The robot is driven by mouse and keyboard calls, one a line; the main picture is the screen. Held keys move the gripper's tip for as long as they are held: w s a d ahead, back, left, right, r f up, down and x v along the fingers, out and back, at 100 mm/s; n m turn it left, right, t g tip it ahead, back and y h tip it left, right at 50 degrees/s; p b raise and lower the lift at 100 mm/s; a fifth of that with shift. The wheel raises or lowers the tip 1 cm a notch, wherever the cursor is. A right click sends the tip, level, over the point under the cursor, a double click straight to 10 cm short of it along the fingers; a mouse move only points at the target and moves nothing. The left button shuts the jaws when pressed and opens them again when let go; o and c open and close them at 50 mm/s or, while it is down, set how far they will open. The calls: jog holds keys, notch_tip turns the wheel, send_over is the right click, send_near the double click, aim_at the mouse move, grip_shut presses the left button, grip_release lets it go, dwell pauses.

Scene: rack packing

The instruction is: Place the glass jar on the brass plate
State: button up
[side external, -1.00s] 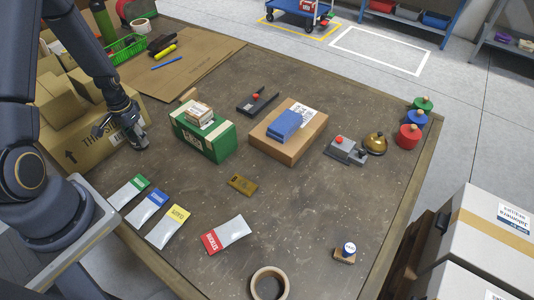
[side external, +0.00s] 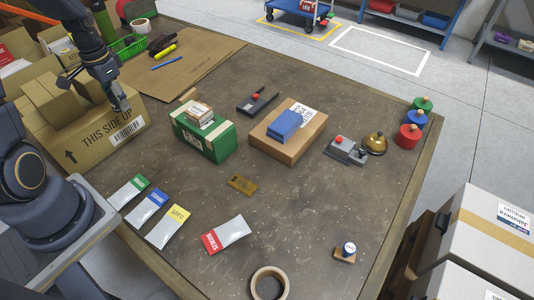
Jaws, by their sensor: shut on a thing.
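The brass plate (side external: 241,185) lies flat in the middle of the dark table, with nothing on it. My gripper (side external: 121,106) is at the left, in front of the open cardboard box in this view and well away from the plate. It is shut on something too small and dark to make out. I cannot clearly pick out a glass jar anywhere.
A green box (side external: 202,142) with a small carton on top stands between my gripper and the plate. A brown carton (side external: 290,140) stands behind the plate. Table around the plate is clear.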

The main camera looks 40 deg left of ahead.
jog(key=s+d+f+m, duration=0.1)
jog(key=s+d+m, duration=0.2)
jog(key=d+m, duration=0.85)
jog(key=s+d+f+m, duration=0.2)
jog(key=d+m, duration=0.3)
jog(key=d, duration=1.4)
send_over(243, 184)
jog(key=s, duration=0.1)
jog(key=f, duration=0.8)
jog(key=shift+s+a+f, duration=0.15)
jog(key=shift+a+f, duration=0.05)
jog(key=shift+w+d+f, duration=0.1)
jog(key=shift+w+f, duration=0.3)
jog(key=shift+f, duration=0.1)
jog(key=shift+w+f, duration=0.2)
jog(key=shift+f, duration=1.55)
